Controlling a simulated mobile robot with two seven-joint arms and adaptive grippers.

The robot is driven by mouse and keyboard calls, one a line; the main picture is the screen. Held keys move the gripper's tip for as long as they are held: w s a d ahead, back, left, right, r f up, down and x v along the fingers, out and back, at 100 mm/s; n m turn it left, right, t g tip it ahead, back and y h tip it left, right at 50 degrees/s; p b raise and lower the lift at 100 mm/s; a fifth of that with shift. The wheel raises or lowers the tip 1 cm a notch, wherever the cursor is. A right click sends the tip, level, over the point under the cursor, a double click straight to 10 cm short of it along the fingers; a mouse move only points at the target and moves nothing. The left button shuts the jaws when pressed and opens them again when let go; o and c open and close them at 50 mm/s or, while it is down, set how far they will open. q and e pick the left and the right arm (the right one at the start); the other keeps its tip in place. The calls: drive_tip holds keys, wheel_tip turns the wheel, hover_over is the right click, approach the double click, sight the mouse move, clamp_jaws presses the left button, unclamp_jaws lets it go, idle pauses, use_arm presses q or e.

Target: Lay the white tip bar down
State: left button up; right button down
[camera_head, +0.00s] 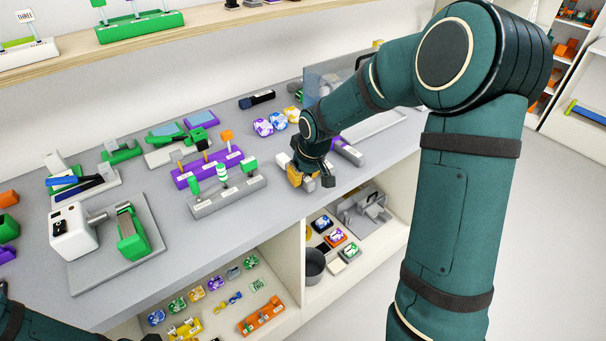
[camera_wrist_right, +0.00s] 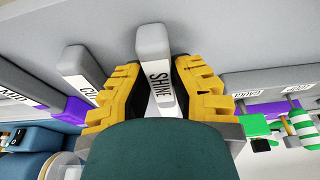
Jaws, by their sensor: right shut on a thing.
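My right gripper (camera_head: 303,180) is low over the front part of the grey bench, right of the grey peg rack. In the right wrist view its yellow fingers (camera_wrist_right: 158,92) are shut on a pale grey bar with a white label reading "SHINE" (camera_wrist_right: 154,42), which I take to be the white tip bar. The bar's far end sticks out past the fingertips. Its near end is hidden behind the wrist. I cannot tell whether it touches the bench.
A similar labelled bar (camera_wrist_right: 82,62) lies beside the held one, and a grey-and-purple bar (camera_head: 347,151) lies right of the gripper. The grey peg rack (camera_head: 228,201) and purple rack (camera_head: 207,170) stand left. The bench front edge is close. Shelves with small parts lie below.

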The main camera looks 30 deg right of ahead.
drive_tip(key=shift+f+b, duration=0.35)
drive_tip(key=shift+f, duration=0.05)
drive_tip(key=c, duration=0.9)
unclamp_jaws()
drive_tip(key=shift+r, duration=0.1)
drive_tip(key=v, duration=1.2)
